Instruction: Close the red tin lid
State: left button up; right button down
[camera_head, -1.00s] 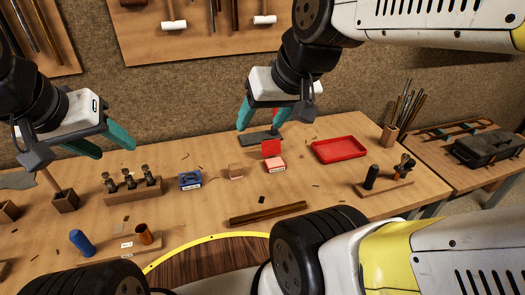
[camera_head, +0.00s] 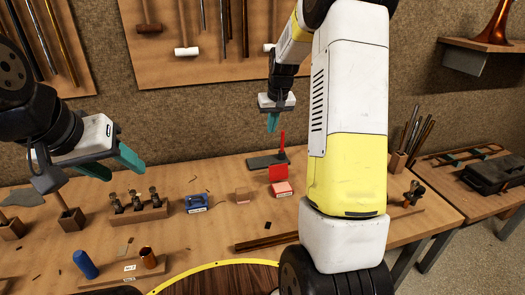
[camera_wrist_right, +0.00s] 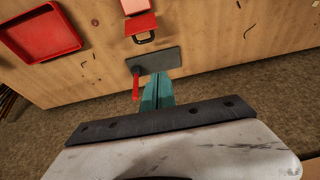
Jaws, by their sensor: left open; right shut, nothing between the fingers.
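The small red tin (camera_head: 282,188) stands on the workbench with its red lid (camera_head: 278,173) raised upright at its back edge. The right wrist view also shows the tin (camera_wrist_right: 134,6) and the lid (camera_wrist_right: 141,25) near the top. My right gripper (camera_head: 272,126) is shut and empty, pointing down in the air behind the tin, above the back of the bench. Its fingers (camera_wrist_right: 158,92) are together in the wrist view, apart from the lid. My left gripper (camera_head: 118,165) is open and empty over the left side of the bench.
A dark flat plate (camera_head: 262,161) and a red-handled tool (camera_head: 282,146) are behind the tin. A red tray (camera_wrist_right: 38,33) shows in the wrist view. A tool board hangs on the back wall.

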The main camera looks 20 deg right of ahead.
aim_at(277, 171)
jog(key=shift+g, duration=0.3)
jog(key=d+x, duration=0.1)
jog(key=x, duration=0.4)
jog(key=w+x, duration=0.1)
jog(key=x, duration=0.5)
jog(key=w+d+x, duration=0.1)
jog(key=x, duration=0.4)
jog(key=shift+d, duration=0.3)
jog(key=shift+s+f, duration=0.2)
jog(key=shift+s+r, duration=0.2)
jog(key=shift+s, duration=1.5)
